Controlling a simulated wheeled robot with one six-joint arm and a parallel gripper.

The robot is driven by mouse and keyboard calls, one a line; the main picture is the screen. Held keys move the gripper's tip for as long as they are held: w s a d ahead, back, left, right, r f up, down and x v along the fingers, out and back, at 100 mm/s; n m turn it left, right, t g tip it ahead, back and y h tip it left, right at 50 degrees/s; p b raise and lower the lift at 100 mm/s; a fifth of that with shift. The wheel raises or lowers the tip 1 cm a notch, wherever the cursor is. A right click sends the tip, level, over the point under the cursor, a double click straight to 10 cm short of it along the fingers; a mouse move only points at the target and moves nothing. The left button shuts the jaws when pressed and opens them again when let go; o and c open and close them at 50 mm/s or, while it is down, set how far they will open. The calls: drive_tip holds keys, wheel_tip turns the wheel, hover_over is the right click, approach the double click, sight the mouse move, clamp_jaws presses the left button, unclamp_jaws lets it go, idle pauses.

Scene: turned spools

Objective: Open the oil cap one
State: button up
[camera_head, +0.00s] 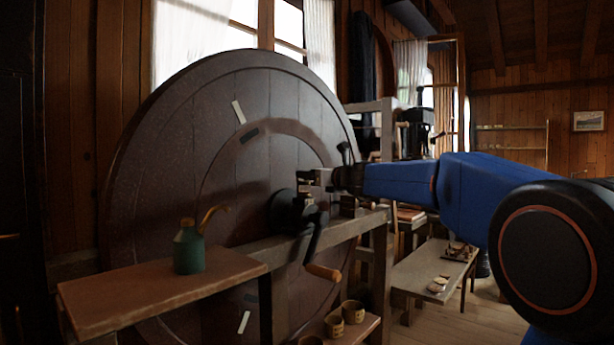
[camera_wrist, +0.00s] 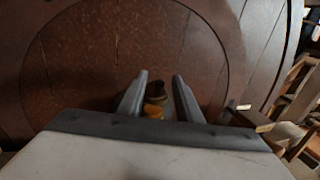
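My gripper (camera_head: 308,182) is at the end of my blue arm, close to the dark hub (camera_head: 285,212) of the big wooden wheel. In the wrist view its two grey fingers (camera_wrist: 160,76) stand apart. A small dark, round piece with a brass-yellow lower part (camera_wrist: 155,97) shows in the gap between them, probably the oil cap. I cannot tell whether either finger touches it. In the head view my gripper and the hub parts hide any cap, so I cannot make out a separate one.
The big wheel (camera_head: 150,150) stands right behind the hub. A crank with a wooden handle (camera_head: 322,272) hangs below my gripper. A green oil can (camera_head: 188,250) stands on a wooden shelf (camera_head: 130,295) at left. Several small cups (camera_head: 353,312) sit lower down. A bench (camera_head: 425,275) is at right.

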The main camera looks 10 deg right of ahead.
drive_tip(key=shift+w+a, duration=0.3)
drive_tip(key=shift+w, duration=0.35)
drive_tip(key=shift+c, duration=0.4)
clamp_jaws()
